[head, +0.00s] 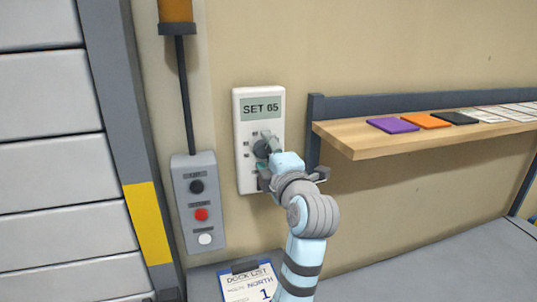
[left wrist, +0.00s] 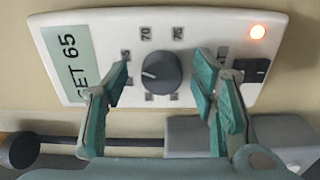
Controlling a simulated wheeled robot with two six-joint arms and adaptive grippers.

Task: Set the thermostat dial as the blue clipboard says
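The white thermostat (head: 243,178) is on the wall and its screen reads SET 65. Its dark round dial (left wrist: 160,73) has marks around it, with 70 and 75 readable in the left wrist view. The dial (head: 261,149) is partly covered by my gripper in the head view. My left gripper (left wrist: 163,78) is open, with one finger on each side of the dial and gaps between. A clipboard with a blue edge (head: 250,283) shows at the bottom of the head view; its sheet reads DOCK LIST, NORTH and 1. My right gripper is not in view.
A grey button box (head: 205,220) with black, red and white buttons hangs left of the thermostat. A wooden shelf (head: 350,141) holds purple, orange and black cards to the right. The thermostat also has a glowing lamp (left wrist: 257,32) and a black switch (left wrist: 251,70).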

